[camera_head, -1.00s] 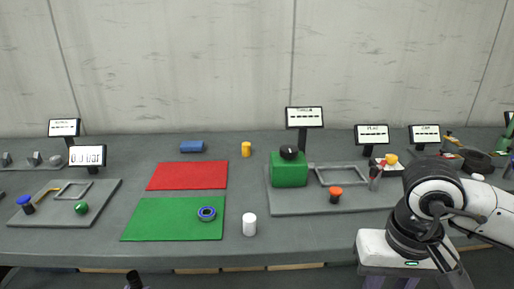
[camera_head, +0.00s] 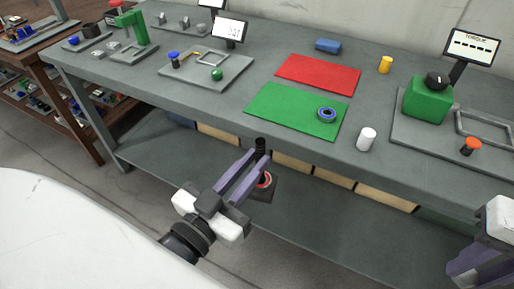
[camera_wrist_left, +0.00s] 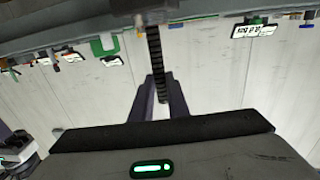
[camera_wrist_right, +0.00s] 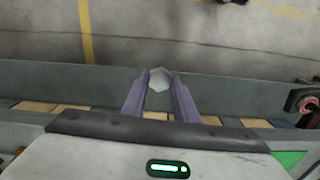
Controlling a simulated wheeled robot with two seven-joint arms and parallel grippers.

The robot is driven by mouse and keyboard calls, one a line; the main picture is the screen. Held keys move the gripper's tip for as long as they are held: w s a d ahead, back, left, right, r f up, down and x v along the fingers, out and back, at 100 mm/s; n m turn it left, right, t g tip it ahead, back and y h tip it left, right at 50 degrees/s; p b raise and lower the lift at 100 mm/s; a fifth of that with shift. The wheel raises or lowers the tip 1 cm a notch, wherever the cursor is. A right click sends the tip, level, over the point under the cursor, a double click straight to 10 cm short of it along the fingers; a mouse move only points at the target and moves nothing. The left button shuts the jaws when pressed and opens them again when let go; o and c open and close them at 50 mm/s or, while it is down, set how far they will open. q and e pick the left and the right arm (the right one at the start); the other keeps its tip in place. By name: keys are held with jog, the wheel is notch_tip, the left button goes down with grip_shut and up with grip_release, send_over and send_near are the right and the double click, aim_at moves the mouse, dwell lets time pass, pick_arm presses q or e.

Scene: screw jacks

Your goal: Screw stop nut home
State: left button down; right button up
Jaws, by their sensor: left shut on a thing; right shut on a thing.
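My left gripper (camera_head: 257,167) is shut on a black threaded rod (camera_head: 260,146) in front of the bench. A dark block with a red ring (camera_head: 264,181) shows below the fingers. In the left wrist view the rod (camera_wrist_left: 155,55) runs up between the fingertips (camera_wrist_left: 160,90). In the right wrist view my right gripper (camera_wrist_right: 159,88) is shut on a pale six-sided nut (camera_wrist_right: 159,77), apart from the rod. The red-ringed block (camera_wrist_right: 303,99) shows at that view's right edge. In the head view the right gripper (camera_head: 468,264) is partly cut off at lower right, and its nut cannot be made out.
The grey bench (camera_head: 215,95) holds a green mat (camera_head: 285,112) with a blue ring (camera_head: 326,114), a red mat (camera_head: 318,75), a white cylinder (camera_head: 366,138) and a green block (camera_head: 427,100). A lower shelf (camera_head: 170,135) runs under the bench. Open floor lies in front.

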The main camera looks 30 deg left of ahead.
pick_arm(q)
jog(key=w+d+m+g+h, duration=0.1)
jog(key=d+m+g+h, duration=0.1)
jog(key=d+h, duration=0.3)
jog(key=w+d+r+m+g+h, duration=0.1)
jog(key=w+d+m+g+h, duration=0.1)
jog(key=d+m+h, duration=0.3)
jog(key=d, duration=0.4)
jog(key=shift+w+r+h, duration=0.2)
jog(key=shift+w+h, duration=0.1)
pick_arm(e)
jog(key=w+a+r+m, duration=0.2)
jog(key=a+r, duration=0.6)
jog(key=a, duration=0.4)
jog(key=w+a+r+m, duration=0.2)
jog(key=w+a+r, duration=0.2)
jog(key=a+r, duration=0.4)
jog(key=a, duration=0.4)
jog(key=shift+w+r, duration=0.15)
jog(key=shift+r, duration=0.05)
jog(key=shift+f, duration=0.15)
jog(key=shift+f, duration=1.85)
